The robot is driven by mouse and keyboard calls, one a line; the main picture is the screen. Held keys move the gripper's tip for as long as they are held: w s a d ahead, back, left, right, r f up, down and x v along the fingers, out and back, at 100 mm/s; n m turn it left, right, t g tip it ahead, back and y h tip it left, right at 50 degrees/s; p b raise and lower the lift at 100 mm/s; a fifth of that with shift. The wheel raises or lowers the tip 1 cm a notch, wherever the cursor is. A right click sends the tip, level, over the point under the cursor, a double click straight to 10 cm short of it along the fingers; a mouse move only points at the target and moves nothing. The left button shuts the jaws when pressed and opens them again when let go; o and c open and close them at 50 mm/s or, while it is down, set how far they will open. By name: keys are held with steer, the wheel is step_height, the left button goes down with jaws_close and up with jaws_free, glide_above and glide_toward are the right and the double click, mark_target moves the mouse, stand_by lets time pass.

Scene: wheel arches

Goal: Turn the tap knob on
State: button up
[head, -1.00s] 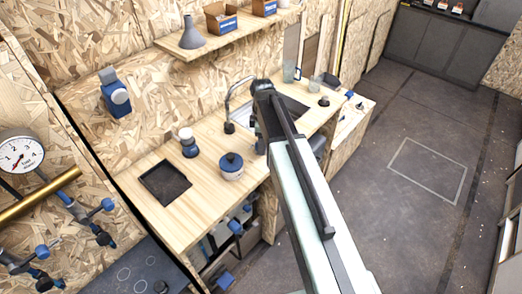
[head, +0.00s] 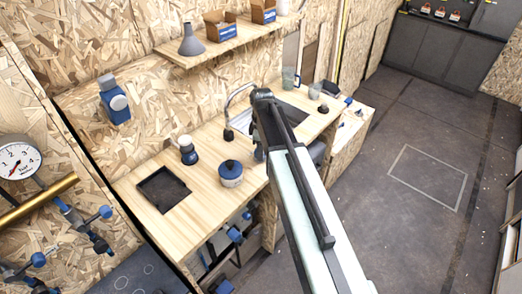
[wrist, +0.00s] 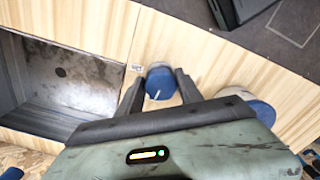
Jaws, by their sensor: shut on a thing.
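The tap knob (wrist: 161,80) is a round blue knob with a short white mark near its lower edge, on the wooden counter beside the sink basin (wrist: 75,75). My gripper (wrist: 161,85) has one dark finger on each side of the knob and is shut on it. In the head view, the curved metal tap (head: 233,103) stands at the sink (head: 292,116). There my arm hides the gripper and the knob.
A clear mug (head: 290,78) is beyond the sink. Open floor (head: 425,160) lies to the right.

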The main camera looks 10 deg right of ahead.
steer(key=m, duration=0.4)
steer(key=shift+s, duration=0.1)
steer(key=m, duration=0.4)
steer(key=shift+a+m, duration=0.1)
steer(key=shift+m, duration=0.3)
steer(key=m, duration=0.4)
steer(key=shift+a, duration=0.15)
steer(key=shift+m, duration=2.1)
steer(key=o, duration=1.4)
steer(key=shift+c, duration=0.2)
